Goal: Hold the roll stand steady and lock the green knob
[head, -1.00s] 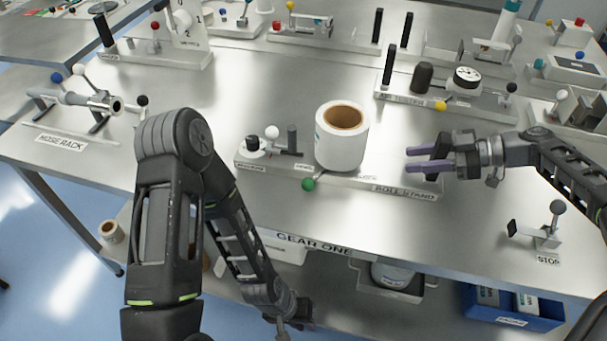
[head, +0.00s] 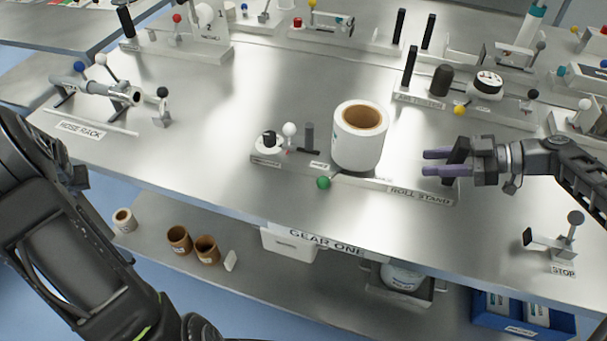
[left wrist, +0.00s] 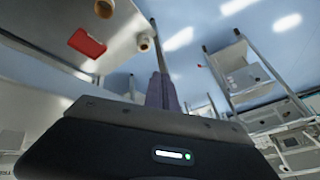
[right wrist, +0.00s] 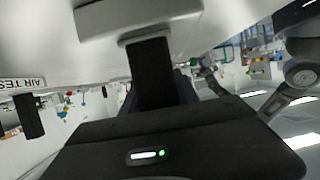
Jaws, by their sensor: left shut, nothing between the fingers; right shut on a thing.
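The roll stand (head: 385,183) is a low pale base on the steel table in the head view, with a large white roll (head: 355,148) upright on it. The green knob (head: 323,183) sits at its front edge, left of the roll. My right gripper (head: 437,163) is shut on the black upright (right wrist: 150,75) at the stand's right end; the upright fills much of the right wrist view. My left gripper (left wrist: 162,90) is shut and empty, away from the stand, over the floor and shelving in the left wrist view. Its fingers are outside the head view.
The hose rack (head: 100,120) stands at left, and the air tester (head: 470,100) behind right. The stop fixture (head: 560,240) is at front right. The table left of the stand is clear. A lower shelf holds brown cores (head: 207,249) and bins.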

